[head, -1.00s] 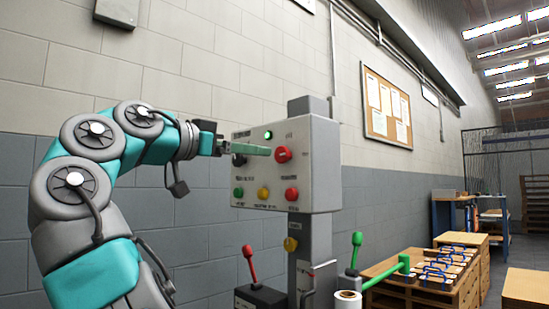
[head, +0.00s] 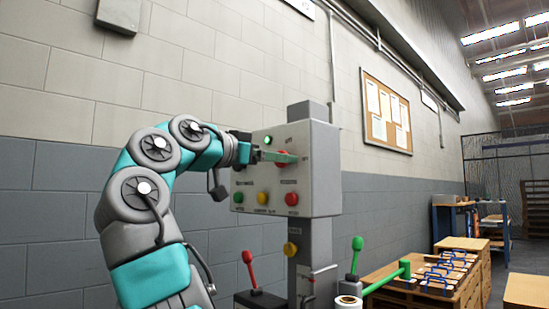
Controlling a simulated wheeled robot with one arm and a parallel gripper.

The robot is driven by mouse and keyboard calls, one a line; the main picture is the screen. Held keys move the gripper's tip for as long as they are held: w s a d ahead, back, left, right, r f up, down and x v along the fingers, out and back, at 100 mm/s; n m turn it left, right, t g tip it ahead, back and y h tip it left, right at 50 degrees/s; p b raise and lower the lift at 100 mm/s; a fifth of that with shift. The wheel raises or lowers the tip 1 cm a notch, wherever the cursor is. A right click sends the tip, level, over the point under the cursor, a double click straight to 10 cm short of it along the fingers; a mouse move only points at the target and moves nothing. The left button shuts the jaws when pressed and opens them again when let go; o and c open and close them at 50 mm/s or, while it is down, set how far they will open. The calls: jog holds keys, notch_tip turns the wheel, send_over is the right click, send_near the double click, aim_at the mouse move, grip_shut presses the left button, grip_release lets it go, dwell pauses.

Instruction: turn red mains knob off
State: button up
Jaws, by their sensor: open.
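The red mains knob (head: 281,158) is on the upper right of the front face of the grey control box (head: 325,185). My gripper (head: 287,157) is open, and its green fingers reach across the panel to the knob and cover part of it. I cannot tell whether the fingers touch the knob or stand around it. The knob's pointer position is too small and too covered to read. A green lamp (head: 267,140) shines above and left of the knob.
Below are green (head: 238,197), yellow (head: 262,198) and red (head: 291,198) buttons, and a yellow button (head: 290,248) on the post. Red (head: 248,262) and green (head: 356,250) levers stand below. A pallet (head: 425,290) of parts is at right.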

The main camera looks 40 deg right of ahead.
grip_shut()
dwell(0.5)
